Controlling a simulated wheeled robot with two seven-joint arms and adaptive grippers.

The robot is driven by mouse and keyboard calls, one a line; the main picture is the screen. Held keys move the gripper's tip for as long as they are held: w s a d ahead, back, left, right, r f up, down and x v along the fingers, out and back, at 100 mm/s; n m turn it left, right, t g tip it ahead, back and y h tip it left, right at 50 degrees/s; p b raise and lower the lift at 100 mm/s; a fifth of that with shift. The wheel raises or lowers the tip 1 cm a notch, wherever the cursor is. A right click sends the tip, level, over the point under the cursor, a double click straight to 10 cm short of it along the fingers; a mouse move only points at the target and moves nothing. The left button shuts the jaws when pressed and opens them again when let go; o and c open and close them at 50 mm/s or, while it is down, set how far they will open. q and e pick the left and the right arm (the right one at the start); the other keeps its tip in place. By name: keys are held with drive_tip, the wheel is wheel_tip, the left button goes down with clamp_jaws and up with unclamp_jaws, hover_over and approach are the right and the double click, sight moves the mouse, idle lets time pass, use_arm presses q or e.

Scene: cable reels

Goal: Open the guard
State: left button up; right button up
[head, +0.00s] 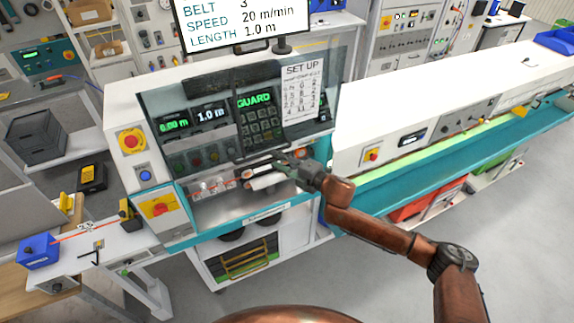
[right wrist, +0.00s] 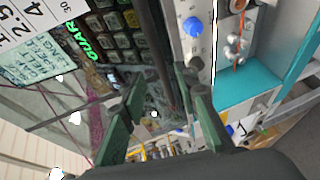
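The guard (head: 237,125) is a clear cover with dark bars on the front of the white and teal machine, over the lit control panel. The word GUARD shows in green behind it. In the right wrist view a dark bar (right wrist: 157,45) of it runs down toward my fingers. My right gripper (head: 246,178) is in front of the machine, by the guard's lower edge. In the right wrist view its two green fingers (right wrist: 160,78) stand apart, with the bar's lower end between or just beyond them. I cannot tell if they touch it. My left gripper is not in view.
A setup sheet (head: 302,88) is at the panel's right. A red and yellow stop button (head: 132,141) sits on the left cabinet face. A long white and teal conveyor bench (head: 420,160) runs right. A side table at left holds a blue box (head: 38,250). The floor at lower right is clear.

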drive_tip(key=v, duration=0.5)
idle(0.4)
